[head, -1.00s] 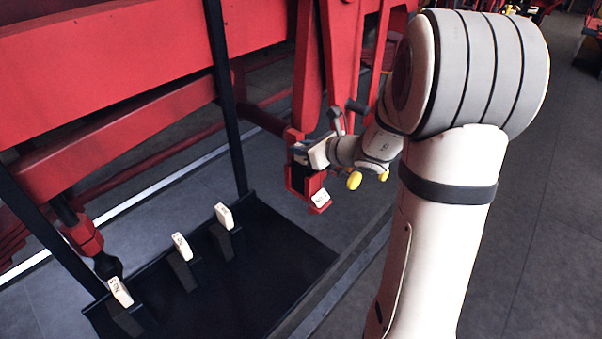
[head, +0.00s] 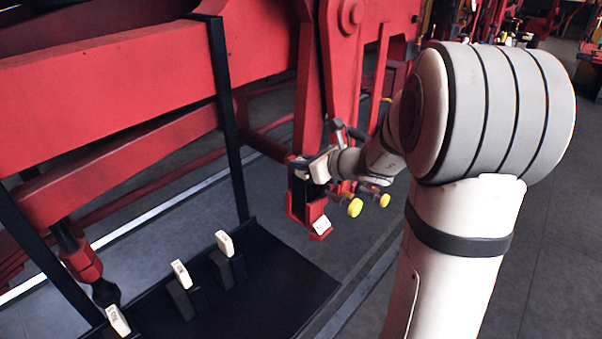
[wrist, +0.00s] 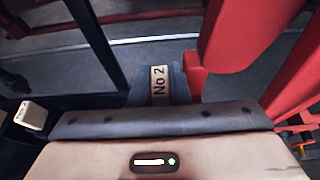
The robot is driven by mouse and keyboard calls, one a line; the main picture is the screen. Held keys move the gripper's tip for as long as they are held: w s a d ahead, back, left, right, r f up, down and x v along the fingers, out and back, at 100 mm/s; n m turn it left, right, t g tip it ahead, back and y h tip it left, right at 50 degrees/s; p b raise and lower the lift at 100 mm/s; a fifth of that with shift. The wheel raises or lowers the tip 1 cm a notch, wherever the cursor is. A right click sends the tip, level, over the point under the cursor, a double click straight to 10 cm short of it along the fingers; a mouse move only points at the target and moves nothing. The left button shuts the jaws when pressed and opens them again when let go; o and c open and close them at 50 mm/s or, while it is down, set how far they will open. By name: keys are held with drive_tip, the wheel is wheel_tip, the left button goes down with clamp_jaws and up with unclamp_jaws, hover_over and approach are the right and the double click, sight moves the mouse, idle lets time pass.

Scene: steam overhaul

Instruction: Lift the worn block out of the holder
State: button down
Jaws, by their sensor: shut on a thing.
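The red holder (head: 318,234) hangs at the lower end of the red linkage in the head view, with a pale tag on its front. My gripper (head: 303,166) is at its top, shut on the dark worn block (head: 301,189). The block shows as a dark patch between the jaws and the holder's red walls; its lower part is hidden. In the wrist view a grey piece with a "No 2" tag (wrist: 159,84) shows just beyond my gripper, beside red metal. I cannot tell how far the block stands clear of the holder.
A black tray (head: 262,300) at lower left carries several dark blocks with white tags (head: 225,243). Large red beams (head: 110,85) fill the upper left. Yellow-ended parts (head: 355,207) are close right of the holder. Floor is free at far right.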

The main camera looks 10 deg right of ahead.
wheel_tip(320, 180, up, 14)
drive_tip(key=p, duration=0.1)
drive_tip(key=shift+r, duration=0.15)
idle(0.3)
drive_tip(key=shift+r, duration=0.1)
drive_tip(key=r+p, duration=0.1)
drive_tip(key=s+r+p, duration=0.1)
drive_tip(key=r+p, duration=0.1)
drive_tip(key=d+r+p, duration=0.1)
drive_tip(key=shift+s+d+r, duration=0.1)
drive_tip(key=shift+s+r, duration=0.25)
drive_tip(key=shift+r, duration=0.05)
drive_tip(key=shift+d, duration=0.1)
idle(0.3)
drive_tip(key=s+d, duration=0.7)
drive_tip(key=s, duration=0.2)
drive_tip(key=shift+s+p, duration=0.3)
drive_tip(key=shift+s, duration=0.05)
drive_tip(key=shift+s+f, duration=0.1)
idle(0.4)
